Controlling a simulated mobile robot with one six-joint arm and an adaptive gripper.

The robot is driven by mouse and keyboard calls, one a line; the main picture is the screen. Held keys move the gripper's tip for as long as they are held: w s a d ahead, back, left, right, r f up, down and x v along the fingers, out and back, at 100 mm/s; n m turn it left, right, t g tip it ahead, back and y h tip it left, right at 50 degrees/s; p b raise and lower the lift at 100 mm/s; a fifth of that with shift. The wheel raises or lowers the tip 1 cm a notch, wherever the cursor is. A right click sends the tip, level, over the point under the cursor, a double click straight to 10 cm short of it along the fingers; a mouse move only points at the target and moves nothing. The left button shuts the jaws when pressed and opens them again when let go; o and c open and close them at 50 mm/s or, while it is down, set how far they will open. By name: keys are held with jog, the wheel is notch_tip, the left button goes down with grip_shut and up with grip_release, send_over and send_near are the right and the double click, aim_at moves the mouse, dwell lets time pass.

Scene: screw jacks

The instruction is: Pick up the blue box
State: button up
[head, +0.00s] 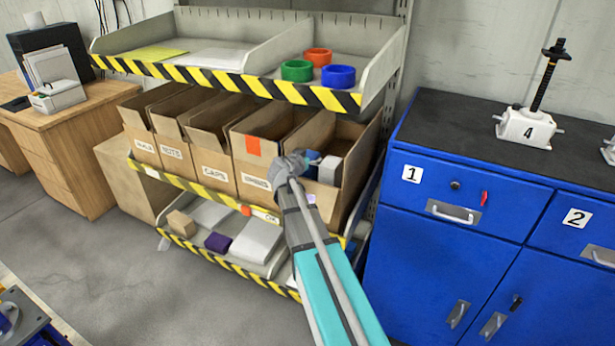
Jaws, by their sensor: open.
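My arm reaches up from the bottom of the head view to the rightmost cardboard bin on the middle shelf. My gripper (318,163) is at that bin's opening, seen from behind and small. It is open, but its fingertips are hard to make out. A small blue patch (312,156) shows beside my wrist, with a pale grey block (330,169) to its right. I cannot tell whether the blue patch is the blue box or part of my gripper. A dark purple-blue box (218,242) lies on the bottom shelf, left of my arm and apart from my gripper.
The top shelf (190,70) holds green (297,70), orange (317,57) and blue (338,76) rings above my gripper. A brown block (181,223) and white box (256,241) flank the purple-blue box. A blue cabinet (455,235) stands right, with a jack (527,128) on top.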

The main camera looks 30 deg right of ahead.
jog(key=shift+c, duration=0.3)
jog(key=c, duration=1.1)
jog(key=shift+d+r, duration=0.1)
jog(key=shift+r, duration=0.05)
notch_tip(320, 180, up, 10)
jog(key=p, duration=1)
dwell(0.4)
